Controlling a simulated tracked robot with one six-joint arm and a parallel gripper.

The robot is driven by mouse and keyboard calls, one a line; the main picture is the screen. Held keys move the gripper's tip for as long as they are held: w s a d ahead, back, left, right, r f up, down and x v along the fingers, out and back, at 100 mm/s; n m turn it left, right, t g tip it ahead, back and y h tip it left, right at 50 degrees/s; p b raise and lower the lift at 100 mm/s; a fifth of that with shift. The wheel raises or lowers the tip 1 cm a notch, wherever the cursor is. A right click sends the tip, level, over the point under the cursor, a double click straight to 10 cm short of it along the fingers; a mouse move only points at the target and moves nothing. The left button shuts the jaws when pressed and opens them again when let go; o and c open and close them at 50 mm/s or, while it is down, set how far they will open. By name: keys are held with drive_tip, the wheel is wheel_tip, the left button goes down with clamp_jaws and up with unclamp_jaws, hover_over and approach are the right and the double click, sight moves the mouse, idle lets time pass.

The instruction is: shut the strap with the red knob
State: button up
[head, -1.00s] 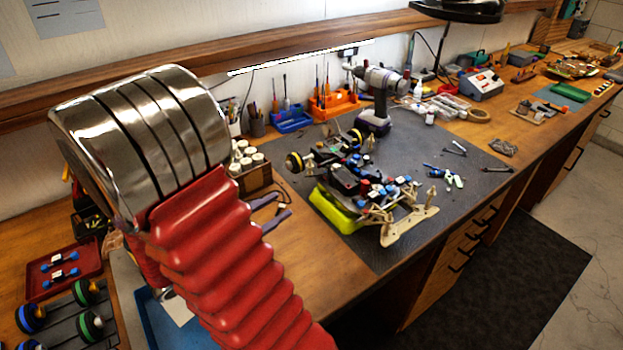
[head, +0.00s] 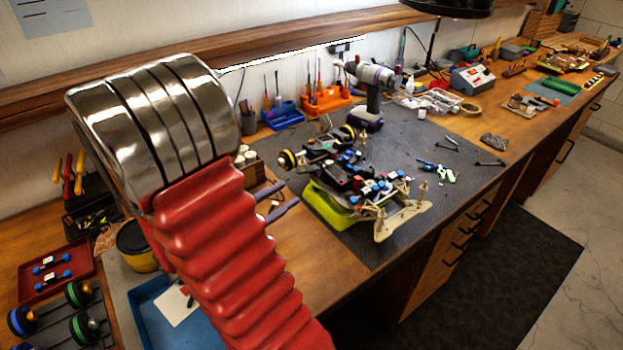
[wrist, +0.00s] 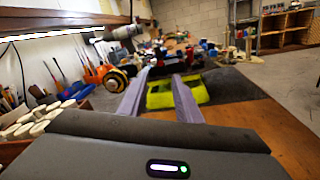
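The RC car (head: 350,170) sits on a yellow-green stand (head: 328,206) on the dark mat. I cannot make out the strap or its red knob; the parts on the car are too small and crowded. My gripper (head: 291,192) is to the left of the car and stand, mostly hidden behind my red arm in the head view. In the wrist view my gripper (wrist: 162,76) shows two grey-purple fingers apart with nothing between them. The stand (wrist: 172,95) and the car (wrist: 180,57) lie ahead of the fingertips, apparently not touched.
A drill (head: 374,88) stands behind the car. White-capped bottles (head: 246,156) stand in a box left of it; they show closer in the wrist view (wrist: 40,125). Small tools (head: 438,170) lie on the mat.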

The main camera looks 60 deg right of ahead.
sight(318, 175)
drive_tip(key=x, duration=0.9)
drive_tip(key=shift+s+d, duration=0.15)
drive_tip(key=shift+d, duration=0.15)
drive_tip(key=shift+c, duration=0.3)
clamp_jaws()
